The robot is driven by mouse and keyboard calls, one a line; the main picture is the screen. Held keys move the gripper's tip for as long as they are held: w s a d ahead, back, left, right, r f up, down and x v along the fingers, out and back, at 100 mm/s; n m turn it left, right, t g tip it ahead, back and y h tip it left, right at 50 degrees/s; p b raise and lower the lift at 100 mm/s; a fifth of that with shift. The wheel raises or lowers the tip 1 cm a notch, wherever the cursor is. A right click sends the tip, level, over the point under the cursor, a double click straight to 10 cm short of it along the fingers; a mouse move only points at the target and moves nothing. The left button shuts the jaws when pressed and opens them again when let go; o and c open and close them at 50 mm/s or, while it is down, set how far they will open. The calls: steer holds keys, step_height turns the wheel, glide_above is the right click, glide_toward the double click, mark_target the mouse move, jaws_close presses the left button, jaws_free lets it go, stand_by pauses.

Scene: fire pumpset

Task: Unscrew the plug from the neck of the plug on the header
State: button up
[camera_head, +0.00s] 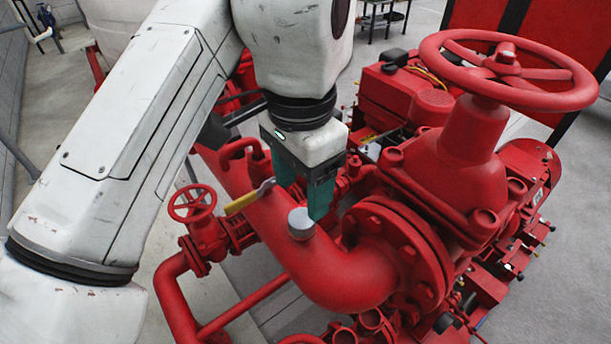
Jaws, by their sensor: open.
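The plug (300,222) is a small light-grey cap on top of the red header pipe (335,275), near its bend. The neck under the plug is hidden or too small to make out. My gripper (306,205) hangs down from my white arm with its teal fingers apart. The fingertips show just above and behind the plug, one to its left and one to its right. From this view I cannot tell whether a finger touches the plug. Nothing shows held between the fingers.
A yellow-handled valve lever (250,197) stands close to the left of my gripper. A small red handwheel (192,203) is further left. A large red handwheel (508,70) and valve body rise at the right. Grey floor (570,230) is clear at the far right.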

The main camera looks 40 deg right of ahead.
mark_target(302, 217)
steer(key=shift+f+b, duration=2.4)
steer(key=shift+f, duration=0.35)
steer(key=shift+s, duration=0.1)
steer(key=shift+c, duration=0.2)
steer(key=m+p, duration=0.1)
steer(key=m, duration=0.4)
steer(key=shift+r+m, duration=0.1)
steer(key=shift+m, duration=0.2)
steer(key=m, duration=0.5)
steer(key=shift+m, duration=0.4)
steer(key=m, duration=0.5)
steer(key=shift+m, duration=0.4)
steer(key=m, duration=0.5)
steer(key=shift+m, duration=0.4)
